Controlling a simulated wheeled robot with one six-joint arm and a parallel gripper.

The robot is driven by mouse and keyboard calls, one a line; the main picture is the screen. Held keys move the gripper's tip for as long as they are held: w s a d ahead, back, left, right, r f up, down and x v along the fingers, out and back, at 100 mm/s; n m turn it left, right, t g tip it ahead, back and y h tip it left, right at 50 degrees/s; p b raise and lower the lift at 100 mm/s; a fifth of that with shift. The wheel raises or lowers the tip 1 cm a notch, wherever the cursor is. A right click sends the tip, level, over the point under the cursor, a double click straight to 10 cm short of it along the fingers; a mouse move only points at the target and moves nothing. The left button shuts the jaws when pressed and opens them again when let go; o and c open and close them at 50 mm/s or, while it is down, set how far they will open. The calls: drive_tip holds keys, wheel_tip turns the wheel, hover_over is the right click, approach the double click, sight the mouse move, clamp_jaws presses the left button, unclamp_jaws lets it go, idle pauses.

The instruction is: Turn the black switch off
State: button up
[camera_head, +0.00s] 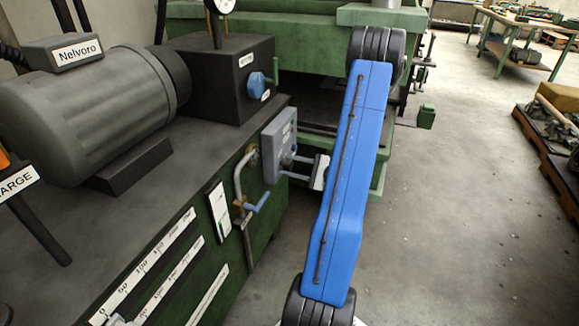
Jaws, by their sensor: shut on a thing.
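A grey switch box (281,138) is fixed to the upper edge of the green machine's side, left of my blue arm link. My gripper (291,161) reaches in from the right, partly behind the arm link, with its fingertips at the front of this box. It is shut on the black switch there. The switch is small and mostly covered by the fingers, so its exact position cannot be made out.
A grey motor (85,110) and a dark block with a blue knob (257,82) stand on the machine top. A pipe with a blue-handled valve (257,202) is below the box. Concrete floor (440,230) is clear at the right; pallets (550,140) stand beyond.

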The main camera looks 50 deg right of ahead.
drive_tip(key=n, duration=0.6)
drive_tip(key=shift+s+n, duration=0.1)
drive_tip(key=shift+n, duration=0.3)
idle(0.4)
drive_tip(key=o, duration=1.1)
drive_tip(key=shift+c, duration=0.2)
drive_tip(key=v, duration=1.7)
drive_tip(key=shift+s+d+f, duration=0.1)
drive_tip(key=shift+s+d, duration=0.05)
drive_tip(key=shift+s, duration=0.05)
drive_tip(key=shift+w, duration=0.1)
